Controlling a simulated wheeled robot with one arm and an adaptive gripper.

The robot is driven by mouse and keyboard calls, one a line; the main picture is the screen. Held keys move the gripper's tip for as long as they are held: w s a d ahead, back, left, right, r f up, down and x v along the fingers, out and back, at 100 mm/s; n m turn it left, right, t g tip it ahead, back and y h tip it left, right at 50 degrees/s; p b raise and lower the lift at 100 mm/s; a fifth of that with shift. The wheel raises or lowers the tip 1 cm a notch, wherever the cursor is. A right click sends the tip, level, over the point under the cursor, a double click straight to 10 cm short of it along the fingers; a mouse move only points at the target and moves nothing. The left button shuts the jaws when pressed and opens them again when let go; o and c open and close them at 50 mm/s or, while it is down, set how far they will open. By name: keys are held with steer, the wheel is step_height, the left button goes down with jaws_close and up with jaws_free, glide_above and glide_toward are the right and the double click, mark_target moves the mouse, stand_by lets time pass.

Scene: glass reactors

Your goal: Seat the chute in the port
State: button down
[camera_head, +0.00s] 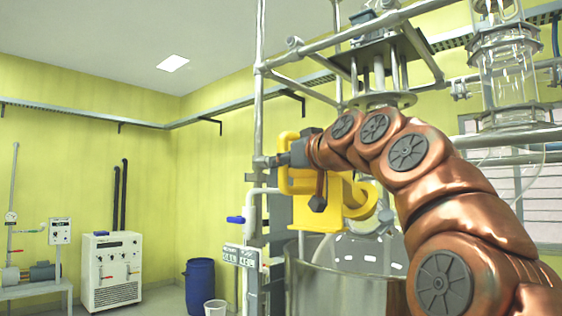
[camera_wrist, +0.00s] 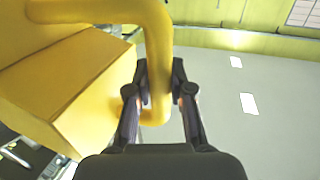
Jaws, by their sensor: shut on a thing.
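The yellow chute (camera_head: 316,219) hangs in the middle of the head view, above and left of the glass reactor lid (camera_head: 365,250). In the wrist view, the chute's boxy body (camera_wrist: 85,90) fills the left side, with a curved yellow handle at the centre. My gripper (camera_wrist: 160,88) is shut on that handle, one finger on each side. In the head view, my gripper (camera_head: 299,150) is at the chute's upper left. The chute's lower outlet and the port cannot be clearly made out; my arm covers much of the reactor's right side.
A metal frame post (camera_head: 259,120) rises close left of the chute. A steel and glass column (camera_head: 505,75) stands at the right. A blue barrel (camera_head: 200,287), a white bin (camera_head: 215,307) and a white cabinet unit (camera_head: 112,270) stand on the floor at the left.

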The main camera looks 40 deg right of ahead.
mark_target(301, 187)
steer(key=shift+w+d+f+b, duration=0.2)
steer(key=shift+d+f+b, duration=0.35)
steer(key=shift+d+f, duration=0.25)
steer(key=shift+w+d+f+b, duration=0.15)
steer(key=shift+d+f+b, duration=0.5)
steer(key=shift+d, duration=0.2)
steer(key=shift+w+d+f+b, duration=0.2)
steer(key=shift+d+f+b, duration=0.3)
steer(key=shift+d+f, duration=0.3)
stand_by(2.6)
steer(key=shift+r, duration=0.1)
steer(key=c, duration=1.2)
jaws_free()
steer(key=shift+o, duration=0.2)
steer(key=shift+s+d, duration=0.1)
steer(key=shift+s, duration=0.05)
steer(key=shift+s+f+b, duration=0.2)
steer(key=shift+s+b, duration=0.2)
steer(key=shift+s, duration=0.25)
steer(key=shift+s+f+b, duration=0.2)
steer(key=shift+s+b, duration=0.15)
steer(key=shift+s, duration=0.3)
steer(key=shift+s, duration=0.15)
